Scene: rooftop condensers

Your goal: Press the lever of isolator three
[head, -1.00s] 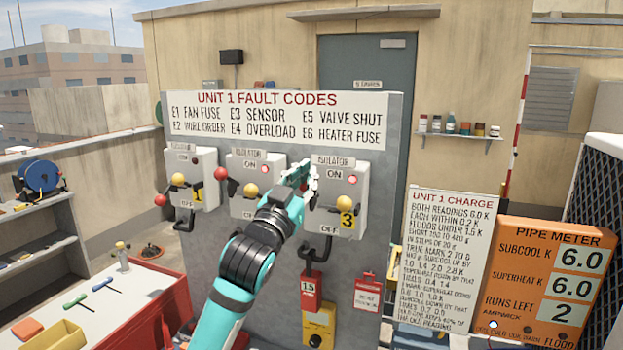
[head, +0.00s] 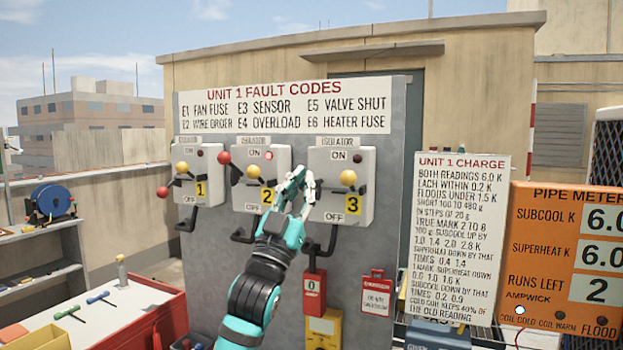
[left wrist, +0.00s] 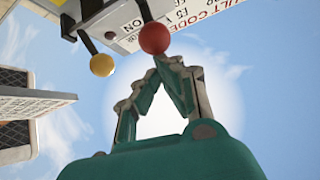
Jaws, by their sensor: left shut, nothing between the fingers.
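Isolator three (head: 328,160) is a pale box with a yellow "3" label, ON and OFF marks, a dark lamp (head: 357,157) and a yellow ball (head: 348,177) on its front. My left gripper (head: 306,180) is shut and empty, in front of the box's left side. It hides that side, and I cannot make out the lever's red ball there in the head view. In the left wrist view, a red ball (left wrist: 154,38) on a dark rod is just beyond the fingertips (left wrist: 168,64); I cannot tell if they touch. A yellow ball (left wrist: 102,65) hangs left of it.
Isolator two (head: 255,165), with a lit red lamp and raised red ball (head: 224,157), stands close left of my gripper. Isolator one (head: 196,158) has its red ball low. Charge board and orange pipe meter stand right.

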